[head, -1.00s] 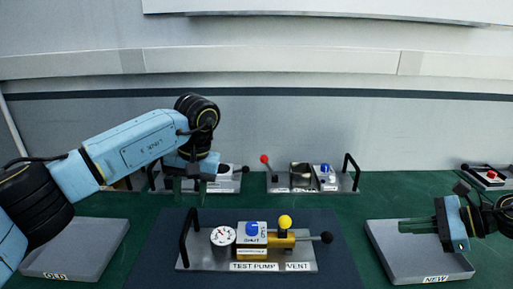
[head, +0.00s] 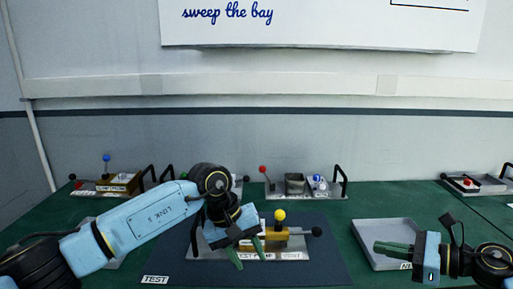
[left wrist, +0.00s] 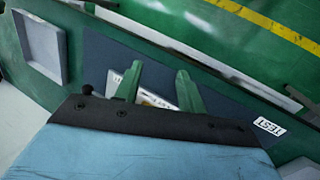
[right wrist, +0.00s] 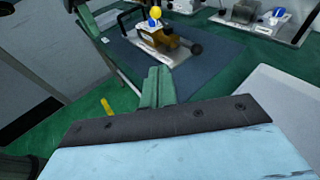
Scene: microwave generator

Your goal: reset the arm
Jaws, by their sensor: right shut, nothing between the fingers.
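My left gripper (head: 250,262) is at the end of the blue arm, in front of the middle unit, with its green fingers apart and nothing between them. The left wrist view shows the spread fingers too (left wrist: 160,68). My right gripper (head: 378,247) is shut and empty over the grey tray at right; its closed fingers show in the right wrist view (right wrist: 158,72). The middle unit (head: 298,242), with a brass body, yellow knob and black-tipped lever, stands on the dark mat (head: 325,268) marked TEST. My left arm hides its left part.
The grey tray (head: 372,226) at right looks empty. Several small units stand along the back, including one with a red-knobbed lever (head: 270,186) and a brass one (head: 118,184). Another tray at left is mostly hidden by my left arm. Green table is clear between the mat and right tray.

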